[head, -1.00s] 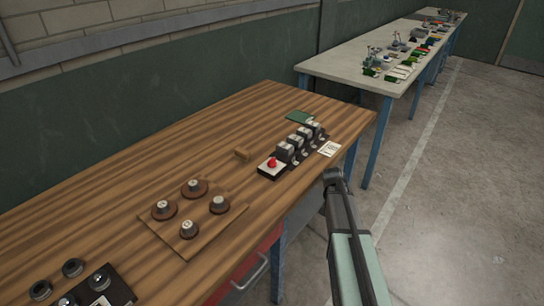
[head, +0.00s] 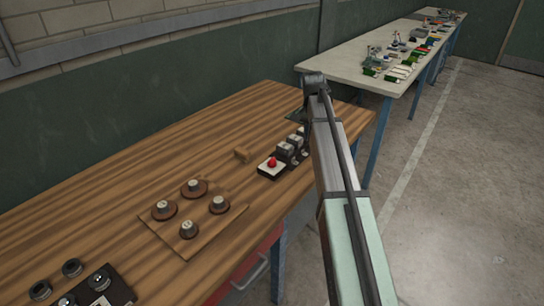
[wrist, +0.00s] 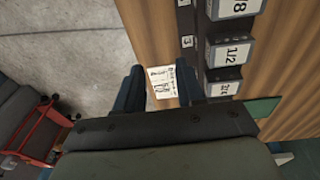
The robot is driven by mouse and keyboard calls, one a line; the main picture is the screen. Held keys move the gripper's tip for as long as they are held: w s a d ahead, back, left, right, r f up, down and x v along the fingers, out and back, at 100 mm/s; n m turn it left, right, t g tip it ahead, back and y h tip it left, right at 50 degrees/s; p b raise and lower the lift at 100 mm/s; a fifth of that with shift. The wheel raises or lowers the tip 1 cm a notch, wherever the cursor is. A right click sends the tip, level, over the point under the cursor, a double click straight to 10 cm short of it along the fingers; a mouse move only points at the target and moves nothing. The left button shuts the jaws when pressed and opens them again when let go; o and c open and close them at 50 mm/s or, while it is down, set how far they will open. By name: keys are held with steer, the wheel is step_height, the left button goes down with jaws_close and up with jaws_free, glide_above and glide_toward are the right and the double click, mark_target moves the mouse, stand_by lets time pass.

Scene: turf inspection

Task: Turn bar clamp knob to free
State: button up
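I cannot pick out a bar clamp knob for certain. Several round knobs (head: 189,229) stand on a wooden board on the near bench. A red button (head: 272,162) on a white-topped box sits to their right, beside a row of dark blocks (head: 286,150), partly hidden by my arm. My gripper (head: 315,82) is raised over the right end of this bench in the head view. In the wrist view my gripper (wrist: 158,82) is open, its dark blue fingers apart. A white printed card (wrist: 170,82) shows between and beyond them, not visibly gripped.
The near wooden bench (head: 110,180) has clear room at its back. A paler far bench (head: 345,68) carries several small devices (head: 385,62). Numbered blocks (wrist: 236,50) lie right of the fingers in the wrist view. A red wheeled object (wrist: 42,133) stands on the floor.

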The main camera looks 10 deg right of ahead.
steer(key=y, duration=0.1)
glide_toward(272, 159)
step_height(272, 159, down, 8)
steer(key=shift+d+f, duration=0.1)
steer(key=shift+f, duration=0.1)
stand_by(0.4)
steer(key=shift+c, duration=0.4)
jaws_close()
